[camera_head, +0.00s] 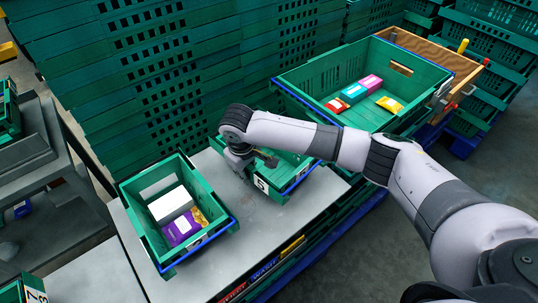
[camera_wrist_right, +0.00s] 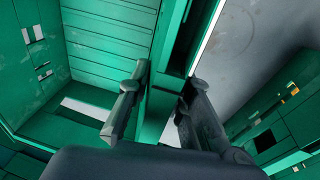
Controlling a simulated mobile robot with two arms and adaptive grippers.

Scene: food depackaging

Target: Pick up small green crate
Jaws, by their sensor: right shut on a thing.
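A small green crate (camera_head: 290,170) with a blue front edge and a white label stands on the grey tabletop, partly covered by my right arm. My right gripper (camera_head: 256,163) reaches down at its left side. In the right wrist view the two fingers (camera_wrist_right: 165,84) are on either side of the crate's green wall (camera_wrist_right: 154,112), shut on it. The crate's slatted inside (camera_wrist_right: 105,45) shows left of the fingers. The part of it I can see looks empty. My left gripper is not in view.
A second green crate (camera_head: 134,203) holding a white box and a purple pack (camera_head: 180,230) stands to the left. A larger green crate (camera_head: 320,72) with several packs is at the back right. Tall green crate stacks (camera_head: 95,85) stand behind the table (camera_head: 125,262).

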